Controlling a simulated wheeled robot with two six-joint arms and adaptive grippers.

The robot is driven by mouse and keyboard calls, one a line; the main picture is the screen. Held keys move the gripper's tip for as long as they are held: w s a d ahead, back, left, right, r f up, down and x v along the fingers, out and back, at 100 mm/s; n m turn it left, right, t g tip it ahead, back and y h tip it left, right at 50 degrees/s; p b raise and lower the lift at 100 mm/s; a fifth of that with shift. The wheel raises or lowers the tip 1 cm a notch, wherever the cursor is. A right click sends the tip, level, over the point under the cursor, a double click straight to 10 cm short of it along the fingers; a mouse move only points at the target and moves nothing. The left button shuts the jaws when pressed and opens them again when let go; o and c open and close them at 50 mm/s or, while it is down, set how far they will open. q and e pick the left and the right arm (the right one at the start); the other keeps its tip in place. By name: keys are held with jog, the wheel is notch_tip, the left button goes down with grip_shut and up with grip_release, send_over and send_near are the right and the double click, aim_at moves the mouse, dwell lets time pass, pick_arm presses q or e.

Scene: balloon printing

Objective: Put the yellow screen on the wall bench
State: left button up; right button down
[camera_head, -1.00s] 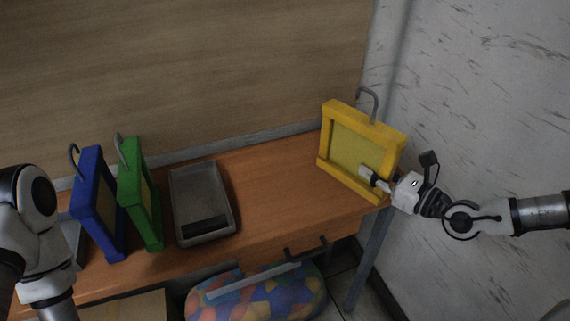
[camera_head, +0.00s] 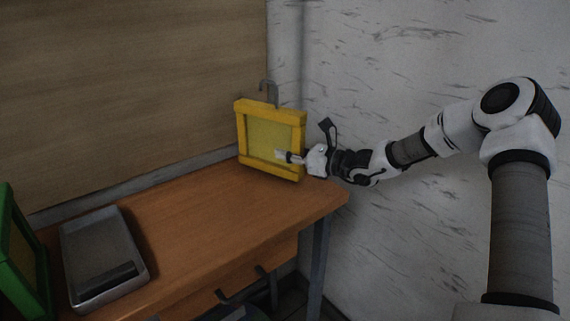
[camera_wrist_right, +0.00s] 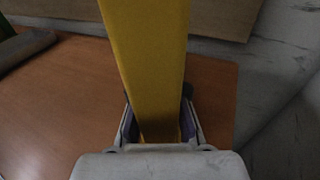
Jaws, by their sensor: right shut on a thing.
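The yellow screen (camera_head: 271,134) is a yellow frame with a dull yellow mesh and a grey hook on top. It is upright at the far right end of the wooden wall bench (camera_head: 208,206), close to the back wall. I cannot tell whether its lower edge touches the bench top. My right gripper (camera_head: 290,157) is shut on the screen's right side, low down. In the right wrist view the yellow frame bar (camera_wrist_right: 147,60) stands between the two fingers. My left gripper is not in view.
A grey tray (camera_head: 80,247) lies on the bench at the left. A green frame (camera_head: 20,262) stands left of it, cut off by the picture edge. The bench top between tray and yellow screen is clear. A white marbled wall (camera_head: 400,60) closes off the right side.

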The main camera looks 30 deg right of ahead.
jog(key=shift+f, duration=0.9)
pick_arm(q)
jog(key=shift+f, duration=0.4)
pick_arm(e)
jog(key=shift+r, duration=0.1)
jog(key=c, duration=1.2)
grip_release()
jog(key=shift+s+d+r, duration=0.1)
jog(key=shift+s+d, duration=0.15)
jog(key=shift+s, duration=0.1)
jog(key=p+v, duration=0.1)
jog(key=v, duration=0.1)
jog(key=p+v, duration=0.2)
jog(key=v, duration=0.1)
jog(key=shift+s+d+r, duration=0.2)
jog(key=shift+s+r, duration=0.1)
jog(key=shift+r, duration=0.05)
jog(key=p+v, duration=0.5)
jog(key=p, duration=0.5)
jog(key=shift+s+f, duration=0.1)
jog(key=shift+s, duration=0.05)
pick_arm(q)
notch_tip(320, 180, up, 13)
pick_arm(e)
jog(key=shift+d+f, duration=0.1)
jog(key=shift+f, duration=0.2)
